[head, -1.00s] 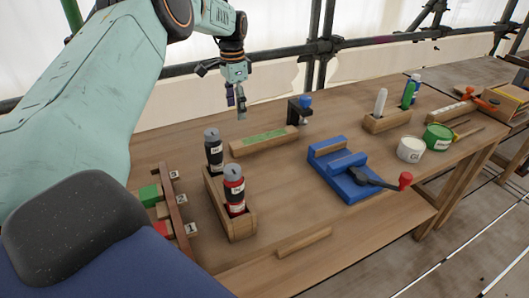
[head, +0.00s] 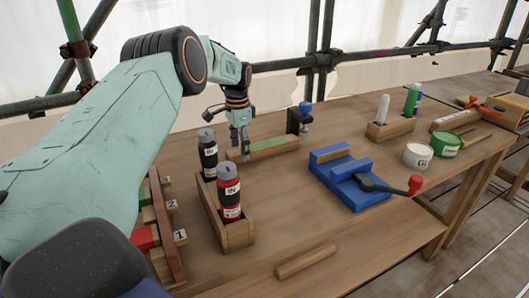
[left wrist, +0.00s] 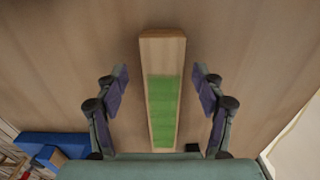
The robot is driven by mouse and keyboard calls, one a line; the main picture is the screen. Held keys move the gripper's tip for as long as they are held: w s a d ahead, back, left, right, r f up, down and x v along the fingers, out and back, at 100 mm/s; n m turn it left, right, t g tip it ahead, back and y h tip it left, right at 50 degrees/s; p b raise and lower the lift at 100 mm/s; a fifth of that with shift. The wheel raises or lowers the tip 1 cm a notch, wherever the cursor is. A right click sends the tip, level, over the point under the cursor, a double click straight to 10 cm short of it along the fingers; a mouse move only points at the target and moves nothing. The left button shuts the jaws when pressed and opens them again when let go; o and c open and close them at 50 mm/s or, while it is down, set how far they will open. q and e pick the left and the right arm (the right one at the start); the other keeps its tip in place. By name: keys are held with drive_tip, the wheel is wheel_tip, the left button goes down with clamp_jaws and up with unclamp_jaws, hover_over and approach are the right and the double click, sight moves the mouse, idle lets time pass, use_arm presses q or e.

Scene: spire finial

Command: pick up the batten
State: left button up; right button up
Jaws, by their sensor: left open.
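The batten (head: 276,146), a wooden bar with a green patch on top, lies flat on the workbench (head: 330,225) near its back edge. My left gripper (head: 241,150) is low at the batten's left end in the head view. In the left wrist view the batten (left wrist: 163,52) lies lengthwise between the two open fingers of the left gripper (left wrist: 160,78). A gap shows on each side, so neither finger appears to touch it. My right gripper is in neither view.
A wooden holder (head: 240,235) with black and red bottles stands close in front of the batten. A black clamp (head: 294,122) stands at its right end. A blue vise (head: 345,195) is to the right. A plain wooden strip (head: 306,262) lies at the front edge.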

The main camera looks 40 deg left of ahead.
use_arm(q)
drive_tip(key=shift+a+f, duration=0.15)
drive_tip(key=shift+f, duration=0.4)
drive_tip(key=shift+a+f, duration=0.15)
drive_tip(key=shift+f, duration=0.35)
drive_tip(key=shift+d, duration=0.15)
drive_tip(key=shift+r, duration=0.1)
drive_tip(key=shift+c, duration=0.8)
drive_tip(key=c, duration=0.5)
clamp_jaws()
